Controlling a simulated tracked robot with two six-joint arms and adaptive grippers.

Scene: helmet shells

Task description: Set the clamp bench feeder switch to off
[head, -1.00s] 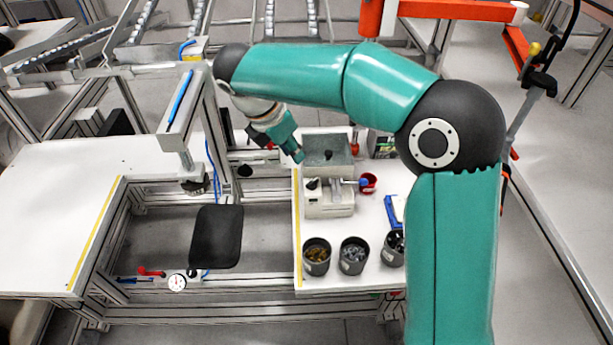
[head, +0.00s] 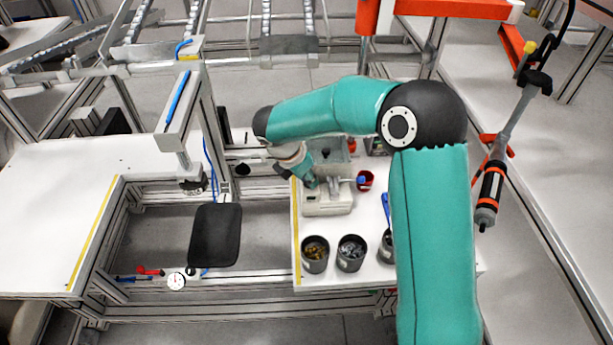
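A pale beige box-shaped device (head: 328,206), which looks like the feeder, stands on the white bench near the yellow strip. My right arm reaches over from the right, and my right gripper (head: 311,182) points down at the device's upper left part. Whether it touches the device I cannot tell. The fingers are small and partly merged with the device, so I cannot see whether they are open or shut. The dark knob on top of the device is now hidden by the gripper, and the switch position cannot be read. My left gripper is not in view.
Dark cups of small parts (head: 315,254) line the bench's front edge. A red cup (head: 365,181) stands right of the device, and a grey bin (head: 331,153) behind it. An aluminium post (head: 212,135) rises at left. A screwdriver tool (head: 490,196) hangs at right.

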